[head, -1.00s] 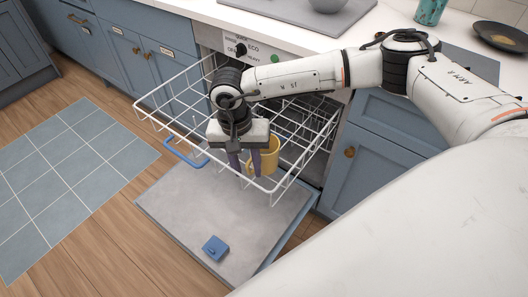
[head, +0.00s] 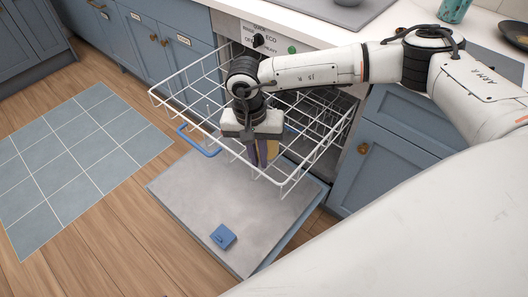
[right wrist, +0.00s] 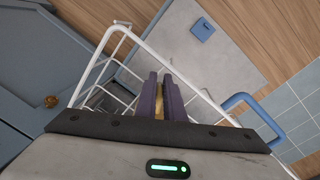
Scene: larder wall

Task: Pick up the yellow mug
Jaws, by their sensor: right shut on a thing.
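The yellow mug (head: 270,150) is in the dishwasher's pulled-out upper rack (head: 286,188), near its front. It is mostly hidden behind my right gripper (head: 258,163). My right gripper points down into the rack, and its dark purple fingers are shut on the mug. In the right wrist view a narrow strip of the yellow mug (right wrist: 159,104) shows between the two fingers (right wrist: 160,88). The rest of the mug is hidden there. My left gripper is not in view.
White wire rack walls surround the right gripper closely. A blue handle (head: 198,142) is at the rack's front. The counter (head: 290,35) is behind.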

